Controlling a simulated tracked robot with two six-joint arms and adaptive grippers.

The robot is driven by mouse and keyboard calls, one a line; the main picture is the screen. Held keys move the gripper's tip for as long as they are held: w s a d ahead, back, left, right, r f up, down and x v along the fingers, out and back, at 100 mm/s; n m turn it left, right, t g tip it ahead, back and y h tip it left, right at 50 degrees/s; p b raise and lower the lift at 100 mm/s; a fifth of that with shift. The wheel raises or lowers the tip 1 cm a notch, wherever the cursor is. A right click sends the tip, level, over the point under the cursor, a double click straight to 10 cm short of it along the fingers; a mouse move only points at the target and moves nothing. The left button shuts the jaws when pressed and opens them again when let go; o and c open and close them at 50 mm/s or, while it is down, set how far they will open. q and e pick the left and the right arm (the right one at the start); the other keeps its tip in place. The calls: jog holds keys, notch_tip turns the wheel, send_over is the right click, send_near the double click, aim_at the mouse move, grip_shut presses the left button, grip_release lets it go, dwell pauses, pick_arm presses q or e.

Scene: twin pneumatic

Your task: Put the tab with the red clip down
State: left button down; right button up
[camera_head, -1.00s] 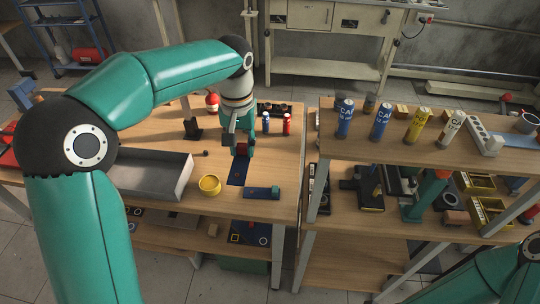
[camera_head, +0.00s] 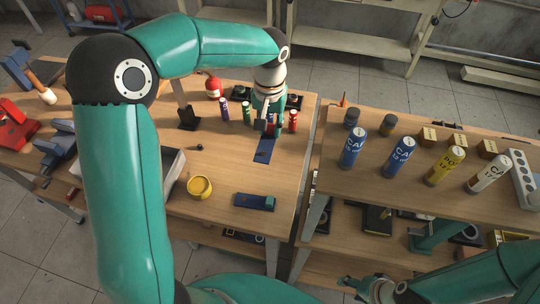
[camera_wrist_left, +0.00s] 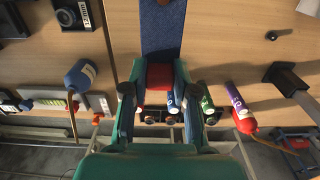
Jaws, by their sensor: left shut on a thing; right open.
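The tab with the red clip (camera_head: 264,150) is a flat dark-blue strip on or just over the left table. My left gripper (camera_head: 270,128) is shut on its red clip, partly hidden by the fingers. In the left wrist view the red clip (camera_wrist_left: 160,77) sits between the fingers, with the blue strip (camera_wrist_left: 160,28) running up from it. I cannot tell whether the strip touches the wood. My right gripper (camera_head: 370,288) is open and empty at the bottom of the head view.
Small purple (camera_head: 224,108), green (camera_head: 246,112) and red (camera_head: 293,120) cylinders stand close around the left gripper. Another blue tab (camera_head: 254,201) and a yellow tub (camera_head: 199,187) lie nearer. Spray cans (camera_head: 352,147) stand on the right table. Bare wood lies right of the tab.

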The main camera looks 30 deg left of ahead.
pick_arm(q)
notch_tip(320, 180, down, 13)
jog(key=shift+s+a+f+p, duration=0.1)
jog(key=shift+p, duration=0.65)
jog(key=shift+f, duration=0.1)
jog(key=c, duration=0.9)
grip_release()
jog(key=shift+r, duration=0.4)
notch_tip(320, 180, up, 11)
jog(key=shift+r+b, duration=0.15)
jog(key=shift+b, duration=0.95)
